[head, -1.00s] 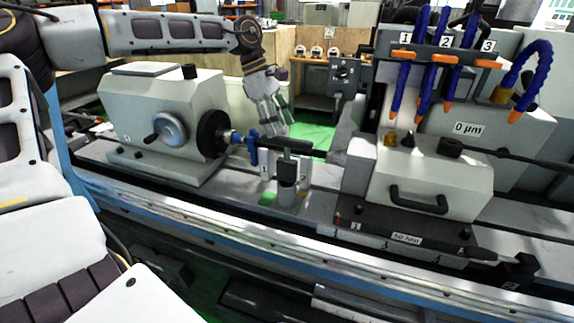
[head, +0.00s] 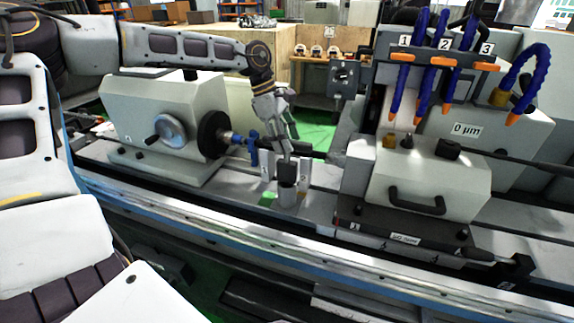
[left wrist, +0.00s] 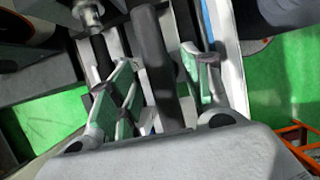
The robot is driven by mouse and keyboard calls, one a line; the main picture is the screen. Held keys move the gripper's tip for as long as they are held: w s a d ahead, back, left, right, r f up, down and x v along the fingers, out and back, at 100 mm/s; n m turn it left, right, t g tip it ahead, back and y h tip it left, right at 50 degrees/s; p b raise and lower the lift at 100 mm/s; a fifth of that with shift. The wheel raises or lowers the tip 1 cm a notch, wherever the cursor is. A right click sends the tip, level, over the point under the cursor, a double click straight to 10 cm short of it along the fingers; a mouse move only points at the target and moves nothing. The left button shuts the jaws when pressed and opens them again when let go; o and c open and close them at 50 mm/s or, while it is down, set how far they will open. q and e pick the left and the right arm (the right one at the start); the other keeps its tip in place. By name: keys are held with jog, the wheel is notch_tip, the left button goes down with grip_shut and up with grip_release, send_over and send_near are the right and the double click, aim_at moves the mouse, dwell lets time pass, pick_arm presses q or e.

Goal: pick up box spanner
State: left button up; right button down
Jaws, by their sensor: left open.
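The box spanner (head: 287,172) appears to be the dark upright tool standing in a grey holder (head: 287,195) on the machine bed in the head view. Its upper part is largely hidden by my left gripper (head: 287,146), which reaches down over it from above. In the left wrist view my left gripper (left wrist: 158,68) is open, its green-padded fingers on either side of a dark rod (left wrist: 152,50). I cannot tell for certain whether this rod is part of the spanner. My right gripper is not in view.
A blue clamp (head: 253,149) and the chuck (head: 214,135) of the grey workhead (head: 150,105) stand close on the left. The white wheel housing (head: 435,180), with blue coolant hoses (head: 422,65) above, stands on the right. The machine's front rail (head: 300,233) runs across below.

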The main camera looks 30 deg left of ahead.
pick_arm(q)
jog(key=shift+d+f, duration=0.2)
jog(key=shift+f, duration=0.3)
jog(key=shift+c, duration=0.2)
